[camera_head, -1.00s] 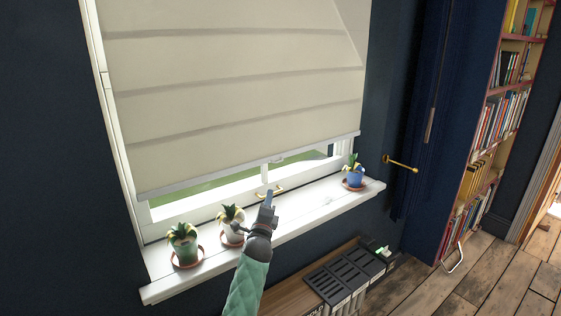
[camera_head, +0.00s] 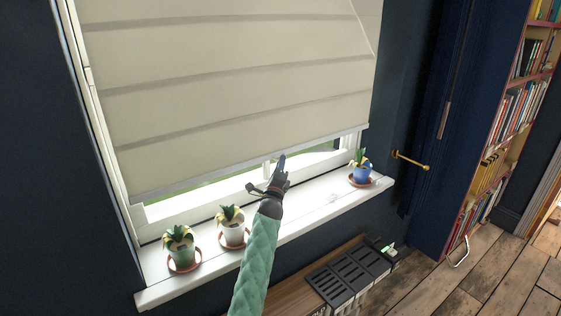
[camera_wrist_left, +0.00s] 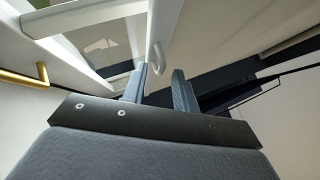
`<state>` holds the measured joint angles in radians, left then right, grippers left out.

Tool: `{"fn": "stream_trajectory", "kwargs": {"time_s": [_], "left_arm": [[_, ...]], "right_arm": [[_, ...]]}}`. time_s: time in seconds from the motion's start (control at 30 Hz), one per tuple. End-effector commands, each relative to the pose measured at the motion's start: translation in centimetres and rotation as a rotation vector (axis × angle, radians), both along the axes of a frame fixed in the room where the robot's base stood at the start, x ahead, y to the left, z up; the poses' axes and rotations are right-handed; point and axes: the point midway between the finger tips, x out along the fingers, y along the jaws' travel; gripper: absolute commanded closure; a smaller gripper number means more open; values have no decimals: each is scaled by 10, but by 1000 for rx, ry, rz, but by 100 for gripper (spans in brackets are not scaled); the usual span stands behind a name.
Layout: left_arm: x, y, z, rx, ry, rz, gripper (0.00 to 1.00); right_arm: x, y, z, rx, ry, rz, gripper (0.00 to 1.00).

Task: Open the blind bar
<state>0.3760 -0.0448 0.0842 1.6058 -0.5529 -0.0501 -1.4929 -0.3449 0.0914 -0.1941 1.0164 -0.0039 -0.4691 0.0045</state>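A cream blind covers most of the window, and its pale bottom bar (camera_head: 215,180) hangs slightly slanted above the sill. A narrow strip of glass shows below the bar. My left gripper (camera_head: 282,160) is raised at the bar's middle and hides that part of it. In the left wrist view my left gripper (camera_wrist_left: 160,82) is open, its two dark fingers apart. A small white loop handle (camera_wrist_left: 157,57) is just beyond the fingertips, between them and closer to the left finger. Nothing is seen gripped. My right gripper is not in view.
A green-potted plant (camera_head: 180,246), a white-potted plant (camera_head: 232,227) and a blue-potted plant (camera_head: 361,170) stand on the white sill (camera_head: 320,208). A brass window handle (camera_wrist_left: 25,78) is left of the gripper in the wrist view. A brass curtain hook (camera_head: 410,160) juts out at right.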

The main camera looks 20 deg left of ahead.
Motion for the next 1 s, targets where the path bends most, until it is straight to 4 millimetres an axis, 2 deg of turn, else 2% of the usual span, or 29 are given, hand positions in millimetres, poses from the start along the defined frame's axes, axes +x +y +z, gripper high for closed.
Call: {"fn": "stream_trajectory", "kwargs": {"time_s": [0.13, 0.4, 0.43, 0.57, 0.87, 1.0], "left_arm": [[7, 1, 3, -1, 0, 0, 71], [8, 1, 3, 0, 1, 0, 71], [8, 1, 3, 0, 0, 0, 73], [8, 1, 3, 0, 0, 0, 98], [9, 1, 4, 0, 0, 0, 100], [14, 1, 12, 1, -1, 0, 100]], "right_arm": [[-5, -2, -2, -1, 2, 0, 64], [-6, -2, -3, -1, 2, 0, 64], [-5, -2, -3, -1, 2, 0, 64], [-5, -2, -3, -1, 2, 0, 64], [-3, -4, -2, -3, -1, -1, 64], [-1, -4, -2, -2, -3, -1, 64]]}}
